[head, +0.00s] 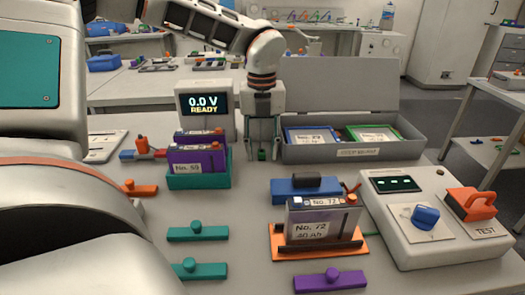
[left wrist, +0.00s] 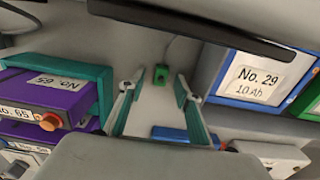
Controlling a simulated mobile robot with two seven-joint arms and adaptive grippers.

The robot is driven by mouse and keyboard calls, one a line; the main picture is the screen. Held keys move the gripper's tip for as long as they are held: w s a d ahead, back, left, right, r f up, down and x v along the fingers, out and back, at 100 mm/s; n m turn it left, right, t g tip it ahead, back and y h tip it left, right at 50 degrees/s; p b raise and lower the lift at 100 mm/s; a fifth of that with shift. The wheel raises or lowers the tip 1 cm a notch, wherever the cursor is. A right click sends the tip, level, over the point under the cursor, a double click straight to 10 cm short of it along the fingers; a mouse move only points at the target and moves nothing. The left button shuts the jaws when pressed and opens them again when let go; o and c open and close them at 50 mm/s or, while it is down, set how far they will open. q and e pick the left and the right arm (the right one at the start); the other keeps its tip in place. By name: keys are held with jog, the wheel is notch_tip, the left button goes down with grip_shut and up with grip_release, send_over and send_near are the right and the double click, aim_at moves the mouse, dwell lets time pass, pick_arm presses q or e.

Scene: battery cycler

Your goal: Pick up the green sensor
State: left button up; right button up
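The green sensor (head: 262,155) is a small dark green block on the grey table, in front of the open grey case. It shows in the left wrist view (left wrist: 161,75) too, with a thin cable running back from it. My left gripper (head: 262,148) points down over it. Its two fingers are open, one to each side of the sensor as the head view shows it. In the left wrist view the sensor appears centred beyond the gap between the fingertips (left wrist: 158,92), with nothing held. Contact cannot be told. My right gripper is not in view.
A purple battery in a teal holder (head: 199,182) stands close left of the gripper. The grey case (head: 340,152) with blue and green batteries is close right. A blue clamp (head: 302,194), an orange holder (head: 285,252) and a tester (head: 425,215) lie nearer and right.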

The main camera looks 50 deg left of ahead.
aim_at(262, 153)
pick_arm(q)
jog(key=shift+r, duration=0.1)
grip_shut()
jog(key=shift+r, duration=0.1)
notch_tip(262, 153, up, 20)
jog(key=p, duration=0.2)
dwell(0.5)
